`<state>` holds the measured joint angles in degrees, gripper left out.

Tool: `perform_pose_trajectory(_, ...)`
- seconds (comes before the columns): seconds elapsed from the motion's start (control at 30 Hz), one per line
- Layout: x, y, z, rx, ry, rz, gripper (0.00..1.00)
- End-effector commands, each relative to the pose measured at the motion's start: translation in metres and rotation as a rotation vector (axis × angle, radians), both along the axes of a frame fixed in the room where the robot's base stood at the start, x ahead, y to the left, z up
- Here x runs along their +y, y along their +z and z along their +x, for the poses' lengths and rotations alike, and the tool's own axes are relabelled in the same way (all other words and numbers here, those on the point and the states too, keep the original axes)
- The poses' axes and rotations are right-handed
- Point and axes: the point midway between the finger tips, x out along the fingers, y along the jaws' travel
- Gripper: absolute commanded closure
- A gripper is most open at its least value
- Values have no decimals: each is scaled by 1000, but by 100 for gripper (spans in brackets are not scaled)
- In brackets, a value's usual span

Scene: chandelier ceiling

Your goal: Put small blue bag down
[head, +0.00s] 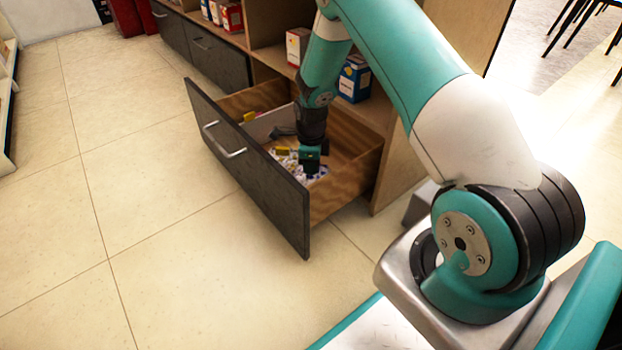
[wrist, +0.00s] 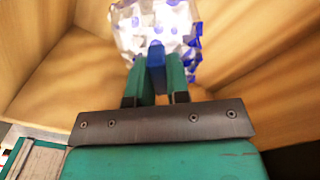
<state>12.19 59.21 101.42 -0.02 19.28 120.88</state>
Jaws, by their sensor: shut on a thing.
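The small bag (wrist: 155,20) is white with blue patches and has a dark blue gathered neck. In the wrist view, my gripper (wrist: 158,72) is shut on that neck, and the bag's body spreads out beyond the fingertips. In the head view, my gripper (head: 309,160) points down inside an open drawer (head: 262,172). A white and blue patterned patch (head: 317,172) shows beside and below the fingers. I cannot tell whether the bag touches the drawer floor.
The drawer's wooden side wall (head: 348,183) stands close to the right of my gripper. Boxes, including a blue box (head: 354,78), stand on the shelf above. The tiled floor (head: 170,215) in front is clear.

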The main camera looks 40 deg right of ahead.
Motion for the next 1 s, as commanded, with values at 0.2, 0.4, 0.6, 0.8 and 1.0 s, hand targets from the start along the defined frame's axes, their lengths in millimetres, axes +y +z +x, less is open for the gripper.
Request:
perform_pose_trajectory(0.2,0,-38,-1,2,0,1,100)
perform_pose_trajectory(0.4,0,-36,0,1,0,1,100)
perform_pose_trajectory(0.6,0,-39,0,1,0,0,81)
perform_pose_trajectory(0.8,0,-39,0,1,0,0,58)
perform_pose_trajectory(1.0,0,-38,0,1,0,1,58)
